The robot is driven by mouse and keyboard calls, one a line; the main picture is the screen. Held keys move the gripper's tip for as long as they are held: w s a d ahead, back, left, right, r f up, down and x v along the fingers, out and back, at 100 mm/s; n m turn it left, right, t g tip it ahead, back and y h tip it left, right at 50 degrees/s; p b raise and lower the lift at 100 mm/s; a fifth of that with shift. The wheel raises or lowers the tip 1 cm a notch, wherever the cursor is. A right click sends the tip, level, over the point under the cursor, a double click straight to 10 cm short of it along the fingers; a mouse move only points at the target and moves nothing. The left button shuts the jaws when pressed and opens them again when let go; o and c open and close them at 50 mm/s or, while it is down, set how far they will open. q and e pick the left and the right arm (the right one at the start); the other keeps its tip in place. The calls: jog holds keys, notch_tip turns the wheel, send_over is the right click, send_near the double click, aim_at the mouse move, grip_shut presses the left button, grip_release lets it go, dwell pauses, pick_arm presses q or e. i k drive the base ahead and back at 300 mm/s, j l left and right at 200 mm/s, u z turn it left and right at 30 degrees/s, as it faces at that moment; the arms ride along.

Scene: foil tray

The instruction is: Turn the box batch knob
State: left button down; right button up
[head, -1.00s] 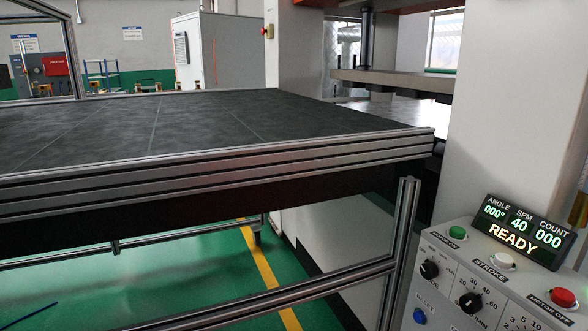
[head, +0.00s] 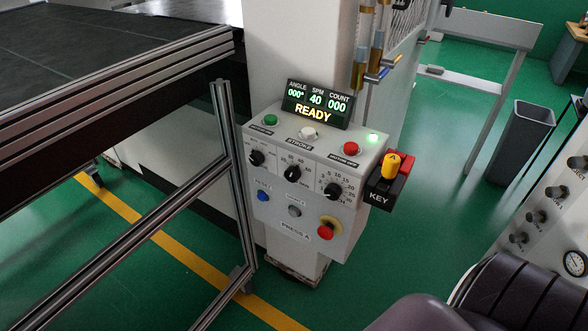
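The control panel (head: 262,192), labelled PRESS A, stands in the middle of the head view. It has three black knobs in a row: a left knob (head: 256,158), a middle knob (head: 292,173) and a right knob (head: 333,190). The right knob has a numbered scale with 5, 10, 15, 20 and 25 around it. No box batch label is readable, and its exact setting is too small to tell. The display (head: 318,104) above reads angle 000, SPM 40, count 000 and READY. Neither gripper shows in the view.
A metal-framed table (head: 120,85) is at left. A grey bin (head: 520,142) stands at right on green floor.

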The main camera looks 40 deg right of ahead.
aim_at(333, 191)
jog(key=k+z, duration=0.2)
jog(key=z, duration=1.05)
